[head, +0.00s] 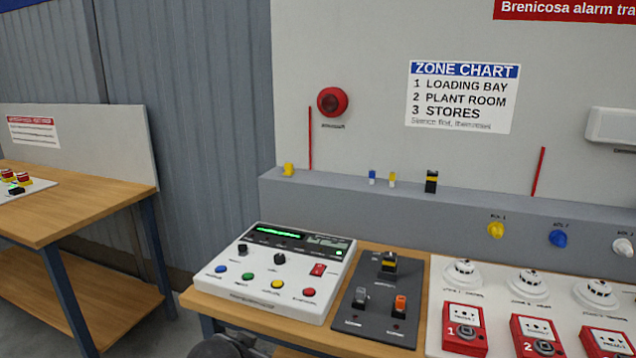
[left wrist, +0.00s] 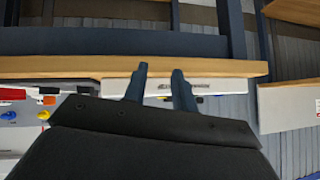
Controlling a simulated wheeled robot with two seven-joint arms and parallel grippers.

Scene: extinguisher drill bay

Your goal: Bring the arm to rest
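My left gripper (left wrist: 160,70) shows in the left wrist view with its two dark fingers apart and nothing between them. The fingers point toward the wooden edge of the bench (left wrist: 215,67) and the white front of the panel (left wrist: 205,84), and no contact shows. In the head view only a dark rounded part, likely of my left arm, shows at the bottom edge, in front of the bench; the fingers cannot be made out there. My right gripper is in neither view.
On the bench (head: 190,302) stand a white control panel (head: 262,295), a dark switch plate (head: 375,327) and a white board with detectors (head: 463,272) and red call points (head: 463,332). Another wooden table (head: 75,205) stands at left. Floor shows between them.

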